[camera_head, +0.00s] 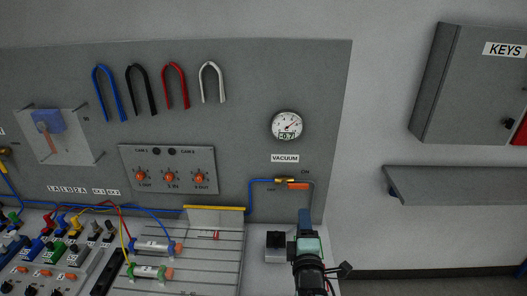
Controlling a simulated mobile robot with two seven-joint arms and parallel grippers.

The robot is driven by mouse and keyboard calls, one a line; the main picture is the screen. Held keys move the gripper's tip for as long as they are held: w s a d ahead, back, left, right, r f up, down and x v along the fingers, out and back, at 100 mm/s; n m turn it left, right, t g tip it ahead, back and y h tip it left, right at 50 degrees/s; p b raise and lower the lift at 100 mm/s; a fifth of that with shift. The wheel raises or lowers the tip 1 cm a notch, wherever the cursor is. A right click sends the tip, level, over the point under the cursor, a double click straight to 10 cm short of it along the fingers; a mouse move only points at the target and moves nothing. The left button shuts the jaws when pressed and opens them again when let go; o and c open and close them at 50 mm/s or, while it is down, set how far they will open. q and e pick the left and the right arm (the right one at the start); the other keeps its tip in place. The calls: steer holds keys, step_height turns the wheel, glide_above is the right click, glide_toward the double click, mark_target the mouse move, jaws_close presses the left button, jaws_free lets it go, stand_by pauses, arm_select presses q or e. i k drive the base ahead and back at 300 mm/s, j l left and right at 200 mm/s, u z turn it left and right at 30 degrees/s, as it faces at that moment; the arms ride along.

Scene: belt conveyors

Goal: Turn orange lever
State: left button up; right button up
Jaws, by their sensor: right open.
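The orange lever (298,186) points to the right from a brass valve (284,180) on the grey panel. The valve sits in a thin blue line below the VACUUM label and gauge. The lever lies roughly level, with an OFF mark at its lower left and an ON mark at its upper right. My right gripper (305,215) comes up from the bottom and is open. In the picture it sits just below the lever, with a small gap between them. Its depth from the panel is hard to tell. My left gripper is out of view.
A gauge (287,126) is above the valve. A panel with orange knobs (168,171) and a slotted plate (205,262) with cylinders are to the left. A dark block (276,245) stands beside my right gripper. A grey shelf (460,184) and a KEYS cabinet (465,85) are at the right.

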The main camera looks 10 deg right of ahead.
mark_target(284, 186)
steer(key=k+j, duration=0.15)
steer(key=k, duration=0.35)
steer(key=k+j, duration=0.15)
steer(key=k, duration=0.35)
